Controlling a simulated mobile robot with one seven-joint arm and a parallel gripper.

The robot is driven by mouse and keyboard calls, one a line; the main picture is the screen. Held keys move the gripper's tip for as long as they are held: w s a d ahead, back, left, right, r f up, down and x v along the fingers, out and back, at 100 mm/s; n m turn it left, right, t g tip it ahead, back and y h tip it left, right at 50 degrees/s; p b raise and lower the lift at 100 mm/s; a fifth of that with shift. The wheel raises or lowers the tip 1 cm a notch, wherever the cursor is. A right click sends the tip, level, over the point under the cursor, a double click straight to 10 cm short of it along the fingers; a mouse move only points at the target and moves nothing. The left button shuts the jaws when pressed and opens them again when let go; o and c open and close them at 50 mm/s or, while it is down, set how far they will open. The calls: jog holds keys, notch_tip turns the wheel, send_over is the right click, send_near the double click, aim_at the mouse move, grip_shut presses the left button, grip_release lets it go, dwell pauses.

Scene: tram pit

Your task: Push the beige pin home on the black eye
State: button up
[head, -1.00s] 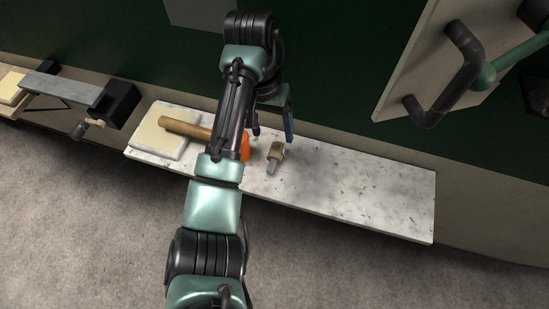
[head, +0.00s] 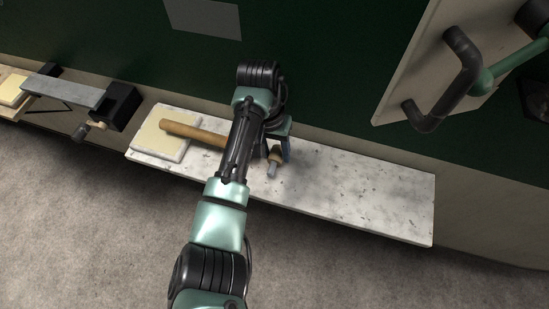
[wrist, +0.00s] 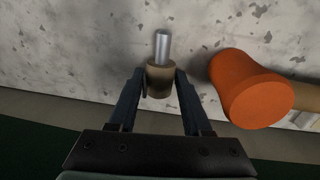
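The beige pin (head: 275,155) has a tan head and a bare metal shank (head: 271,171). It lies on the speckled pale shelf (head: 370,192), and in the wrist view its head (wrist: 160,80) is between the two fingers, with the shank pointing away from the palm. My gripper (wrist: 161,85) is low over the shelf with a finger on each side of the head. The fingers look open, with hardly any gap to the head; a firm hold does not show. It also shows in the head view (head: 275,150). I cannot make out the black eye for certain.
An orange mallet head (wrist: 250,88) lies close beside the right finger; its wooden handle (head: 192,132) rests across a cream pad (head: 152,142). A panel with a dark bent handle (head: 445,82) and green rod (head: 508,62) is upper right. The shelf's right half is clear.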

grip_shut()
jog(key=shift+r, duration=0.1)
